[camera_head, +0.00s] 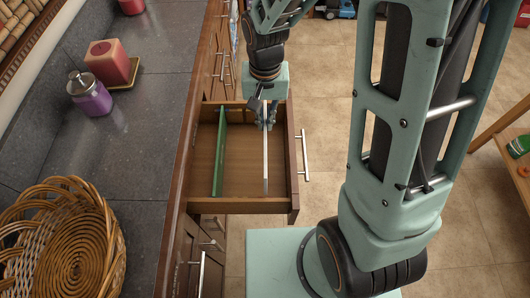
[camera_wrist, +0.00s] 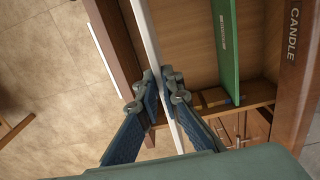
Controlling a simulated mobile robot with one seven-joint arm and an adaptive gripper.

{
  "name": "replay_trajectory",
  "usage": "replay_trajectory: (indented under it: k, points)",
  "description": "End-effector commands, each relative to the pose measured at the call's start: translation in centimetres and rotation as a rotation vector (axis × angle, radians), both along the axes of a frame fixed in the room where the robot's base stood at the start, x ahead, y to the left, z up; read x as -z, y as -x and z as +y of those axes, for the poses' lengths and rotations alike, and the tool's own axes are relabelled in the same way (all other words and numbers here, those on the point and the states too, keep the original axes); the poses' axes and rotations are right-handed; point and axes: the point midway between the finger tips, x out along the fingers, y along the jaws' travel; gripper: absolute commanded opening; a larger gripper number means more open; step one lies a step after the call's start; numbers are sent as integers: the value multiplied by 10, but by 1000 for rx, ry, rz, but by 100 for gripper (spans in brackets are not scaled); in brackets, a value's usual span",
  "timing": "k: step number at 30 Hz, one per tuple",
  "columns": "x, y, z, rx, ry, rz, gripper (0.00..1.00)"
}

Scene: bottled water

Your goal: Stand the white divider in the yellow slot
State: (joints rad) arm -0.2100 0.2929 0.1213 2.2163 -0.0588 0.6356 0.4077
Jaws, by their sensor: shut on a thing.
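The white divider (camera_head: 266,160) is a long thin strip, held on edge over the open drawer (camera_head: 240,206). It runs roughly parallel to a green divider (camera_head: 219,150) that stands in the drawer to its left. My gripper (camera_head: 268,116) is shut on the white divider near its far end. In the wrist view my gripper (camera_wrist: 164,82) has a finger on each side of the white divider (camera_wrist: 150,40), whose end passes across the drawer's side wall. I cannot tell how high it is above the floor of the drawer.
A dark countertop (camera_head: 140,130) with a wicker basket (camera_head: 110,235), a purple jar (camera_head: 92,98) and a red candle (camera_head: 107,62) lies left of the drawer. The drawer front has a metal handle (camera_head: 304,155). A wooden shelf (camera_head: 510,120) stands at right.

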Motion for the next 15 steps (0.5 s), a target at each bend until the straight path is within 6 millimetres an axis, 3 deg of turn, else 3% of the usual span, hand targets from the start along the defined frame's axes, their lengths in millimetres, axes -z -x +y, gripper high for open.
replay_trajectory:
  k: [8,15]
  points:
    - [-3,-1,3,-1,-1,-1,0]
    - [-23,-3,36,-6,-2,1,0]
